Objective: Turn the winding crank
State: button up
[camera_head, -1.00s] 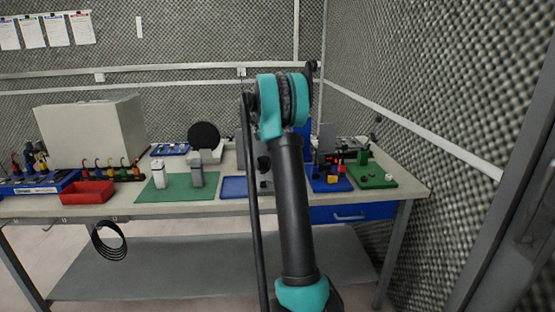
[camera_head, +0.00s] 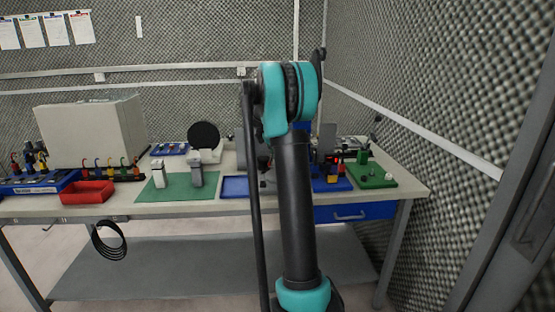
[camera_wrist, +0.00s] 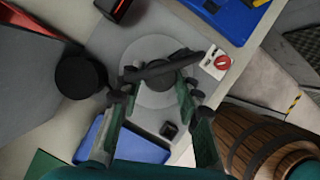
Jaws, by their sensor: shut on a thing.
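The winding crank shows in the wrist view as a dark bar (camera_wrist: 162,68) across a round grey disc (camera_wrist: 150,98) on a grey base. My gripper (camera_wrist: 159,84) is over the disc, with one finger towards each end of the bar. It is shut on the crank, though the exact contact is hard to make out. In the head view my arm stands in front of the crank and hides my gripper and most of the device.
In the wrist view, a black cylinder (camera_wrist: 80,77) stands left of the disc and a red switch (camera_wrist: 222,62) right of it. A barrel-like wooden thing (camera_wrist: 268,138) is at lower right. A blue tray (camera_head: 235,188) and green mat (camera_head: 178,191) lie left of my arm.

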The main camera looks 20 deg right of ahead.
jog(key=shift+s+n+t+y, duration=0.15)
jog(key=shift+n+t, duration=0.2)
jog(key=shift+n, duration=0.55)
jog(key=shift+n+t+y, duration=0.15)
jog(key=shift+n+t, duration=0.2)
jog(key=shift+n, duration=0.55)
jog(key=shift+n, duration=0.5)
jog(key=o, duration=1.1)
jog(key=shift+o, duration=0.2)
jog(key=v, duration=1.2)
jog(key=shift+s, duration=0.2)
